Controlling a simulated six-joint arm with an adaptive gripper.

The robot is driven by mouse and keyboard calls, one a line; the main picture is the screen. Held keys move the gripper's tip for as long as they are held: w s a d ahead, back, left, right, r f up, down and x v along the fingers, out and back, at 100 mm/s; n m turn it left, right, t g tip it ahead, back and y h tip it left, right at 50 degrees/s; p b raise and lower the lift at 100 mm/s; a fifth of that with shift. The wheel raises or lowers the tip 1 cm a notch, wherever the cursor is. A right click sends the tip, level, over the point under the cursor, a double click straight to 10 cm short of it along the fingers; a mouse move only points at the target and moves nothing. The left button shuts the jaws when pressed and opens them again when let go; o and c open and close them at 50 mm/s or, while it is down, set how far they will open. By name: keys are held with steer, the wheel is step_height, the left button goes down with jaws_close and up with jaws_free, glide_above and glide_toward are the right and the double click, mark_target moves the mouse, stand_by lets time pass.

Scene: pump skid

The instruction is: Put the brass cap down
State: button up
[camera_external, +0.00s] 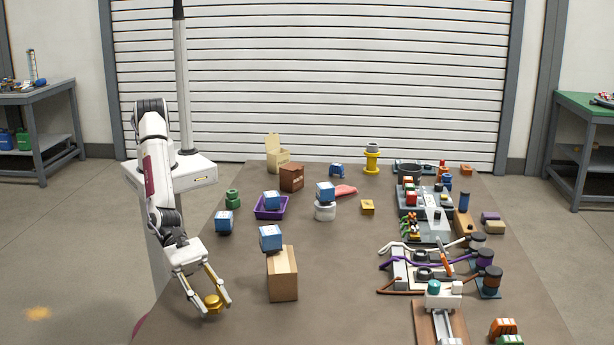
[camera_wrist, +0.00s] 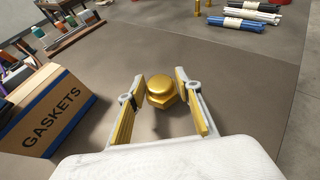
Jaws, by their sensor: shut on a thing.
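The brass cap (camera_external: 213,301) is a gold, hexagonal piece with a rounded top. In the external view it is between the fingertips of my gripper (camera_external: 209,306), low over the near left part of the brown table (camera_external: 350,300). In the wrist view the brass cap (camera_wrist: 161,90) sits at the tips of my gripper (camera_wrist: 161,84), with gold-padded fingers on both sides. My gripper is shut on it. A dark shadow lies below the cap on the table; whether its underside touches the table I cannot tell.
The purple tray (camera_external: 270,212) is farther back. Table around the cap looks bare.

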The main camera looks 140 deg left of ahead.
steer(key=shift+f, duration=0.9)
steer(key=shift+f, duration=0.1)
steer(key=o, duration=1.2)
steer(key=shift+s, duration=0.1)
steer(key=shift+s+r, duration=0.15)
steer(key=shift+r, duration=0.1)
steer(key=shift+v, duration=5.7)
steer(key=shift+f, duration=0.1)
